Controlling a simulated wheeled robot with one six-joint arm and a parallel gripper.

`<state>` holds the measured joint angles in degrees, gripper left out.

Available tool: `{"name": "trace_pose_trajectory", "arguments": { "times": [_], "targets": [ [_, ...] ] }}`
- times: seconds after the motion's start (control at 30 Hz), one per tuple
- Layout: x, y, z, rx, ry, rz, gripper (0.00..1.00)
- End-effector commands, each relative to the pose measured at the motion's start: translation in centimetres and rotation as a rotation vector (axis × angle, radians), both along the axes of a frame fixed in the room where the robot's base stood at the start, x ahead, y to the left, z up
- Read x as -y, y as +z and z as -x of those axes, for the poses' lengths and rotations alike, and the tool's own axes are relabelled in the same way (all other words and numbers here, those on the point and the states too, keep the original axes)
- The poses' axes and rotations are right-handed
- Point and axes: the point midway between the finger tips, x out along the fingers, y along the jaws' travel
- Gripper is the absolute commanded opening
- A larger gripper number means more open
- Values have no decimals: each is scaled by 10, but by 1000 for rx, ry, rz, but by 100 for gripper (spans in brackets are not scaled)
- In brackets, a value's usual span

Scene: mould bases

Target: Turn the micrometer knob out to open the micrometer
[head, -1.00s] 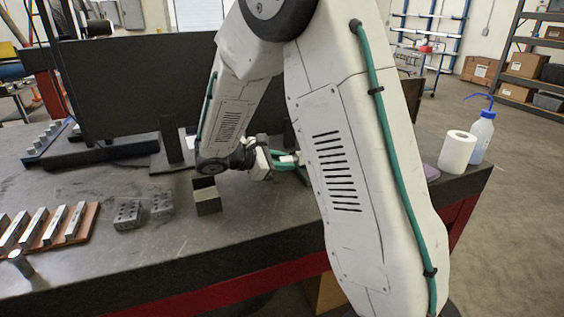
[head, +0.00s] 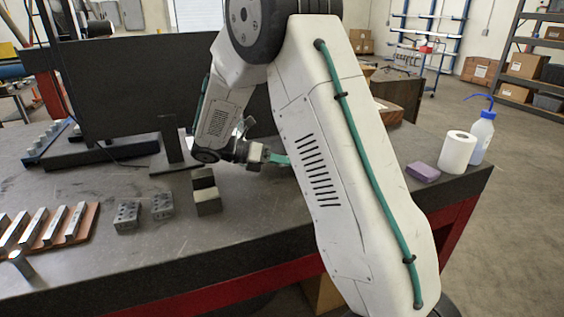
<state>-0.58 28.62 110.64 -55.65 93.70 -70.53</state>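My gripper (head: 260,155) is low over the middle of the bench, small in the head view and partly hidden by my own arm. A small teal-green part (head: 278,160) shows at its far right end, just left of my large arm link. I cannot tell whether this is the micrometer's frame or part of my gripper. No micrometer knob can be made out. The fingers are too small and covered to tell whether they are open or shut, or whether they touch anything.
On the dark bench (head: 160,235) stand a two-tone block (head: 207,203), two drilled blocks (head: 127,215), and a rack of steel bars (head: 52,222). A dark screen (head: 130,85) stands behind. A purple block (head: 423,171), paper roll (head: 457,152) and wash bottle (head: 482,135) stand at right.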

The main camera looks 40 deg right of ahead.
Motion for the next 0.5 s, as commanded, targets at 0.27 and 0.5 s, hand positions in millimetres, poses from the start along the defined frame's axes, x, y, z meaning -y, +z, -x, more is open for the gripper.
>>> {"name": "trace_pose_trajectory", "arguments": {
  "times": [0.27,0.5],
  "targets": [
    [1,1,-3,-228,2,-64,1],
    [1,1,-2,-380,3,-108,1]
  ]
}}
